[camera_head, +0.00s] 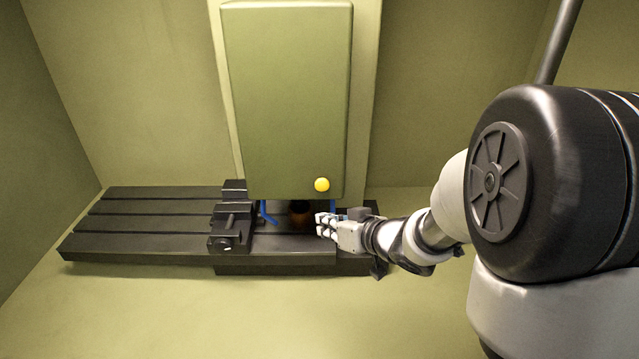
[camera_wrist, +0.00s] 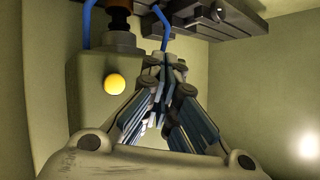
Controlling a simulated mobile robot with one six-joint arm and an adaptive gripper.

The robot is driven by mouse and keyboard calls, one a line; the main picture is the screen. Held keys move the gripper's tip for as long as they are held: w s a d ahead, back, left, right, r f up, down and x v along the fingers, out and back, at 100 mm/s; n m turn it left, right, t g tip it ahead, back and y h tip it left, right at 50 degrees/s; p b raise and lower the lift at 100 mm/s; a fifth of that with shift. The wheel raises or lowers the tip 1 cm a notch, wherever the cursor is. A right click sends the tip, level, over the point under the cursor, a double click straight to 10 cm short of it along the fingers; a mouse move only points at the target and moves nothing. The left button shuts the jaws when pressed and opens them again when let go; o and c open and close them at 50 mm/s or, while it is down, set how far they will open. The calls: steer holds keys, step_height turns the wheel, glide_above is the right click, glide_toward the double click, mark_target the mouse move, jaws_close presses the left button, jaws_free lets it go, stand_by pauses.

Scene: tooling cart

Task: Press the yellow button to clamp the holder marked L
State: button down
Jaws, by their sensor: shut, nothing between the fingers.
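The yellow button (camera_head: 321,185) is a round knob low on the front of the green machine head, near its lower right corner. It also shows in the wrist view (camera_wrist: 115,84), left of my fingers. My gripper (camera_head: 320,226) is below the button in the head view, in front of the lower machine area. In the wrist view my fingers (camera_wrist: 163,68) are together and empty, apart from the button. A dark holder with an orange-brown band (camera_wrist: 119,21) hangs under the machine head; it is dim in the head view (camera_head: 300,214). I see no L mark.
A dark slotted table (camera_head: 150,222) runs under the machine head, with a vise-like block (camera_head: 230,228) on it. Blue hoses (camera_head: 266,213) hang beside the holder. The green machine head (camera_head: 287,95) stands above. The floor in front is clear.

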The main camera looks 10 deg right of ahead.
mark_target(322, 185)
steer(key=shift+w, duration=0.1)
steer(key=w+d+p, duration=0.1)
steer(key=w+p, duration=0.1)
steer(key=w, duration=0.6)
steer(key=shift+w+d, duration=0.3)
steer(key=shift+d, duration=0.05)
steer(key=shift+w+p, duration=0.15)
steer(key=shift+p, duration=0.2)
stand_by(0.9)
steer(key=shift+w+d, duration=0.1)
steer(key=shift+w, duration=0.15)
steer(key=shift+w+d+p, duration=0.1)
steer(key=shift+w+p, duration=0.35)
steer(key=shift+p, duration=0.15)
stand_by(0.5)
stand_by(0.3)
steer(key=shift+s+a, duration=0.2)
steer(key=shift+s, duration=0.7)
